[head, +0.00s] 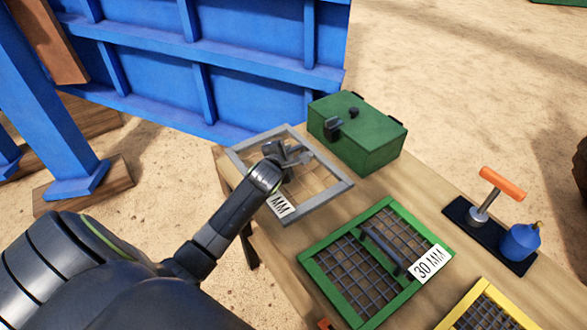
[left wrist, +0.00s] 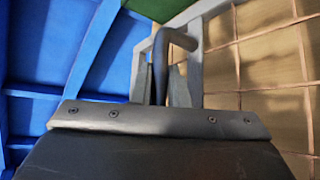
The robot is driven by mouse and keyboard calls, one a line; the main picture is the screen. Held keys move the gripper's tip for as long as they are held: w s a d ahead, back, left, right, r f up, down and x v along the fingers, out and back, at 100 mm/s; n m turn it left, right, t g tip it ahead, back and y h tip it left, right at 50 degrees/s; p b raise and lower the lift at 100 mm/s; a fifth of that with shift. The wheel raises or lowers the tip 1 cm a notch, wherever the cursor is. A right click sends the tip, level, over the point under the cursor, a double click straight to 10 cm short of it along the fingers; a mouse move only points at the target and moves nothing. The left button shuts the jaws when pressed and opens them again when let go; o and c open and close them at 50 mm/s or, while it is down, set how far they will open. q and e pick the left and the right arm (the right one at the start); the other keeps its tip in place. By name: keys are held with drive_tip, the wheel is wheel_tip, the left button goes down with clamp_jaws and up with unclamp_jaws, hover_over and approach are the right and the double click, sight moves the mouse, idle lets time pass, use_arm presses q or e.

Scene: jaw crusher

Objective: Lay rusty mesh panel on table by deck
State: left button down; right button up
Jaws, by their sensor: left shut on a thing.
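A grey-framed panel (head: 322,203) with thin brownish mesh and a partly covered "MM" label lies over the far left end of the wooden table (head: 420,190). Its left side reaches to or past the table's edge; I cannot tell whether it rests on the top or hangs just above it. My left gripper (head: 288,156) is over the panel's middle, shut on its handle. In the left wrist view the dark bent handle (left wrist: 178,42) sits between the grey fingers, with rusty-looking mesh (left wrist: 268,50) at the right. My right gripper is not in view.
A green box (head: 360,138) stands close behind the panel. A green-framed "30 MM" panel (head: 330,238) and a yellow-framed panel (head: 483,312) lie nearer. A black tray (head: 488,235) holds an orange-handled tool and a blue bottle. Blue steelwork (head: 230,70) rises behind the table.

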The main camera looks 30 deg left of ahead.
sight(275, 193)
use_arm(q)
drive_tip(key=shift+f, duration=2.6)
drive_tip(key=shift+d+f, duration=0.1)
drive_tip(key=c, duration=1.7)
unclamp_jaws()
drive_tip(key=shift+f, duration=0.15)
drive_tip(key=shift+c, duration=0.2)
drive_tip(key=o, duration=0.3)
drive_tip(key=shift+s, duration=0.1)
drive_tip(key=shift+o, duration=0.2)
drive_tip(key=v, duration=1.2)
